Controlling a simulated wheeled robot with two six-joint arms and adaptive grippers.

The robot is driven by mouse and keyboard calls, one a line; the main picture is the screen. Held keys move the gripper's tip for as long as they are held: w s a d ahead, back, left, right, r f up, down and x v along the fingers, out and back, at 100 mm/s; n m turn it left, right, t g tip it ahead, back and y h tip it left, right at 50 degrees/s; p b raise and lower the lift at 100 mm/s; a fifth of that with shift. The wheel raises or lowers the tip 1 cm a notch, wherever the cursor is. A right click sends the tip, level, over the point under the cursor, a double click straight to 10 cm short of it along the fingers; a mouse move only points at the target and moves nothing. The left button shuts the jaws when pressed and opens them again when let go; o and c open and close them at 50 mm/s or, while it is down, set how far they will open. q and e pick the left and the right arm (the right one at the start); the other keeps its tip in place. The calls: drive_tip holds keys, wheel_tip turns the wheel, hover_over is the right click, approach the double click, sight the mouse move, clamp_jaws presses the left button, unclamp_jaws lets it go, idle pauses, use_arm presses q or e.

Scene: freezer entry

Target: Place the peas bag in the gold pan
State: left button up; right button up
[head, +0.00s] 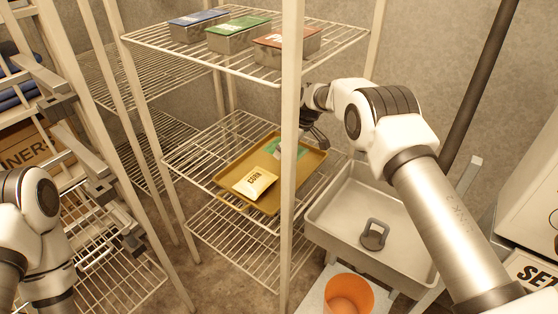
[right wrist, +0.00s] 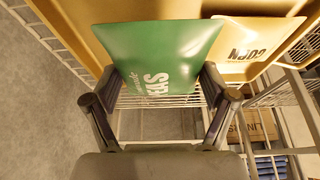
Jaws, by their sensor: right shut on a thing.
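The gold pan (head: 226,182) is a shallow tray on the middle wire shelf, and its rim also shows in the right wrist view (right wrist: 85,22). The green peas bag (right wrist: 165,45) is between the fingers of my right gripper (right wrist: 160,76), which is shut on it. In the head view the peas bag (head: 277,150) appears over the far part of the pan; I cannot tell whether it touches the pan floor. My right gripper (head: 316,132) is partly hidden by the rack post and my arm.
A yellow corn bag (head: 255,182) lies in the pan's near part. A rack post (head: 292,120) stands in front of the pan's right side. Lidded metal tins (head: 236,36) sit on the shelf above. A grey basin (head: 345,215) and an orange bucket (head: 348,293) are below right.

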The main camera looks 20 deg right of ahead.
wheel_tip(320, 180, down, 5)
drive_tip(key=shift+s+f+p, duration=0.15)
drive_tip(key=shift+f+p, duration=0.05)
drive_tip(key=shift+p, duration=0.1)
drive_tip(key=shift+f, duration=0.35)
drive_tip(key=shift+c, duration=0.8)
drive_tip(key=shift+s+r, duration=0.1)
drive_tip(key=shift+r, duration=0.05)
drive_tip(key=o, duration=1.4)
drive_tip(key=shift+f, duration=0.2)
drive_tip(key=shift+r, duration=0.15)
drive_tip(key=shift+r, duration=0.3)
drive_tip(key=v, duration=1.1)
drive_tip(key=shift+s+d+r+b, duration=0.1)
drive_tip(key=shift+s+r+b, duration=0.1)
drive_tip(key=shift+b, duration=0.15)
